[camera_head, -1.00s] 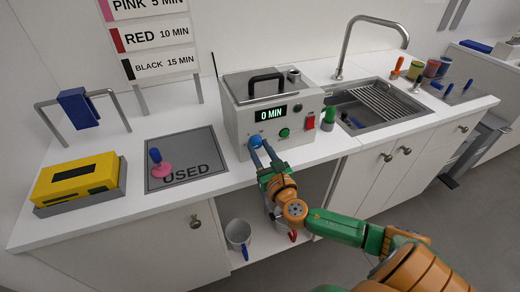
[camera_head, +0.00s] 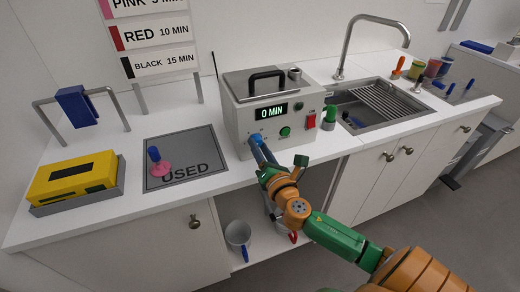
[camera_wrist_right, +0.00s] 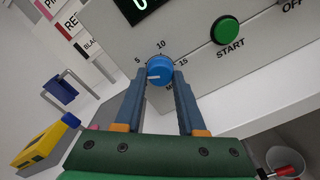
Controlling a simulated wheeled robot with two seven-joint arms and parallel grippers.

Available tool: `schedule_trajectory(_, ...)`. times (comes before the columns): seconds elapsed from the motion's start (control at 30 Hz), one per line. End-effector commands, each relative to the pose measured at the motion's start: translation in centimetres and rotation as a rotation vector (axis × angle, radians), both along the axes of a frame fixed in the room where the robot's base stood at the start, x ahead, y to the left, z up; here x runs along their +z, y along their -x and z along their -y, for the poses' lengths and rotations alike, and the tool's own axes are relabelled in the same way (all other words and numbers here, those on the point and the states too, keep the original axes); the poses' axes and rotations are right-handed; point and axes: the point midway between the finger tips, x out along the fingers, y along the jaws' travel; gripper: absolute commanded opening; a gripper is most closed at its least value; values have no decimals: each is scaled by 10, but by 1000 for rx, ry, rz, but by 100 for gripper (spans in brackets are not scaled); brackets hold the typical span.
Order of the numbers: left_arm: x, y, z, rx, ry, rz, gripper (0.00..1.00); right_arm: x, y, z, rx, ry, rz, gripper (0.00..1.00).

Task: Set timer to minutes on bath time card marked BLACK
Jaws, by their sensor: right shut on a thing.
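The timer box (camera_head: 232,122) stands on the counter, and its display (camera_head: 271,112) reads 0 MIN. My right gripper (camera_head: 257,145) is shut on the blue timer knob (camera_wrist_right: 160,69), one finger on each side of it. The dial around the knob is marked 5, 10 and 15, and the knob's white line points left, below the 5. The green START button (camera_wrist_right: 225,29) is right of the knob. The bath time card marked BLACK (camera_head: 163,65) reads 15 MIN and hangs on the rack behind. My left gripper is not in view.
A red switch (camera_head: 311,121) sits at the box's right, with a green-topped thing (camera_head: 329,113) beside it. A sink (camera_head: 385,120) is farther right.

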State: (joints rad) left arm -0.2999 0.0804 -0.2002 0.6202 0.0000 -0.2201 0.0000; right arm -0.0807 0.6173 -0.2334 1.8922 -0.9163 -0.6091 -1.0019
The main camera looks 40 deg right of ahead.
Motion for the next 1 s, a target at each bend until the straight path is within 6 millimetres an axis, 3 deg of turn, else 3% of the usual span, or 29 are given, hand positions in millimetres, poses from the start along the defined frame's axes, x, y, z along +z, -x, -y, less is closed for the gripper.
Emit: schedule_trajectory(1.0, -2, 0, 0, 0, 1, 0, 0, 2, 0, -1, -2, -937, 225, 0)
